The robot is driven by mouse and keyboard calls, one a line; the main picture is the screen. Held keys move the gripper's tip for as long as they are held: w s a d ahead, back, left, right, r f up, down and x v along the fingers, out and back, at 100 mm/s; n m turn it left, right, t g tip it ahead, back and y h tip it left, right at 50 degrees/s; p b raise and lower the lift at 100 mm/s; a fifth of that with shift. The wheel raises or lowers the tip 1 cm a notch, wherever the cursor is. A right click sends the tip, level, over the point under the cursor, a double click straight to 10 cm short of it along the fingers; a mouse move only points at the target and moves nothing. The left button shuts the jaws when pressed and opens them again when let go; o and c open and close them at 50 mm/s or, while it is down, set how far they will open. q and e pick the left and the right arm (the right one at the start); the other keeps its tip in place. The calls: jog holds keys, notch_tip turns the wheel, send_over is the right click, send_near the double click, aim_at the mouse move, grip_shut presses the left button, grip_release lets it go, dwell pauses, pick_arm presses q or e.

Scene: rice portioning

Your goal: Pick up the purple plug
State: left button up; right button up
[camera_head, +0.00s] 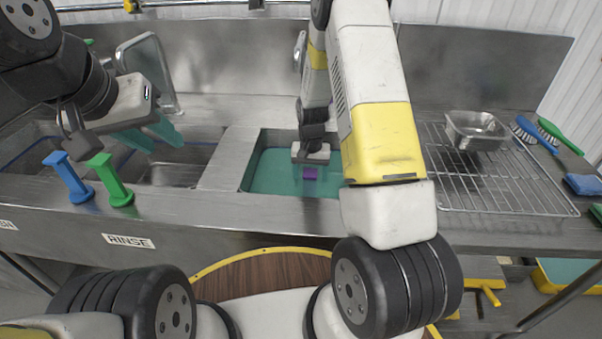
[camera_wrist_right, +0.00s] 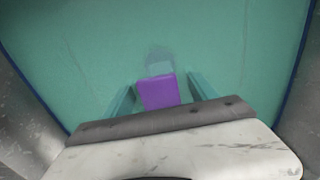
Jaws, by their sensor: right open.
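The purple plug (camera_head: 311,173) is in the teal-floored sink basin in the middle of the head view. In the right wrist view the purple plug (camera_wrist_right: 158,92) shows between the two teal fingers of my right gripper (camera_wrist_right: 158,98). That gripper is open around it; I cannot tell whether the fingers touch it. In the head view my right gripper (camera_head: 311,156) reaches down into the basin, and its fingers are hard to make out. My left gripper (camera_head: 152,136) is over the left sinks, its two teal fingers apart, with nothing seen between them.
Blue (camera_head: 69,178) and green (camera_head: 110,180) plugs stand upright on the front ledge by the RINSE label. A wire rack (camera_head: 500,185) with a metal pan (camera_head: 476,130) is on the right, with brushes (camera_head: 545,132) beyond. Steel walls (camera_head: 247,160) bound the basin.

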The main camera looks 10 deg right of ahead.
jog(key=shift+f, duration=0.35)
grip_shut()
jog(key=shift+r, duration=0.15)
